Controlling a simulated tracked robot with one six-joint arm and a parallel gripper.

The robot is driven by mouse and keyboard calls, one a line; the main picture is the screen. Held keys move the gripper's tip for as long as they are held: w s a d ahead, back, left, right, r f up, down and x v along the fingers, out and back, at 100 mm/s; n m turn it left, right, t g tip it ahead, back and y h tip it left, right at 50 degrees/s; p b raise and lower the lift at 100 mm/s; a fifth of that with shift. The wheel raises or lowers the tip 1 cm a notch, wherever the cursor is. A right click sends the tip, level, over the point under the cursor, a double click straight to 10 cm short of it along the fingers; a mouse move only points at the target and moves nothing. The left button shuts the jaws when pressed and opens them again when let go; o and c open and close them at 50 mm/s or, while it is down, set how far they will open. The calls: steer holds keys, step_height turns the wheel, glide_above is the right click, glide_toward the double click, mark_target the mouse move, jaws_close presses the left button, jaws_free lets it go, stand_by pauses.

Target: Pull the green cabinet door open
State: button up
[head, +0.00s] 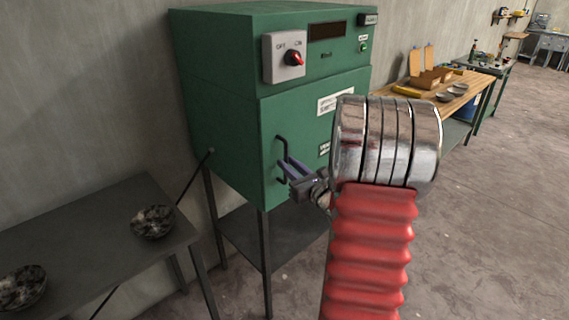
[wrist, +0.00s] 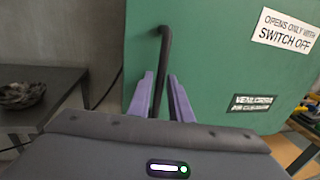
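The green cabinet door (head: 313,130) looks flush with the green cabinet (head: 215,85). Its black handle (head: 280,150) is an upright bar near the door's left edge. My gripper (head: 287,166) is at the lower part of this handle. In the wrist view, the two purple fingers stand on either side of the handle (wrist: 165,50), with visible gaps, so the gripper looks open around it. A label (wrist: 285,32) on the door reads "OPENS ONLY WITH SWITCH OFF". A red knob (head: 294,58) on a grey OFF/ON switch plate above the door appears turned toward ON.
A dark table (head: 90,225) at left holds two speckled bowls (head: 152,222). A wooden bench (head: 400,110) with bowls and boxes stands behind at right. A small green light (head: 364,47) shows on the cabinet. The floor (head: 500,210) at right is clear.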

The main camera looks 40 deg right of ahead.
steer(key=shift+w+d, duration=0.15)
steer(key=shift+w, duration=0.8)
jaws_close()
steer(key=shift+a, duration=0.2)
steer(key=shift+s+d, duration=0.1)
steer(key=shift+d, duration=0.05)
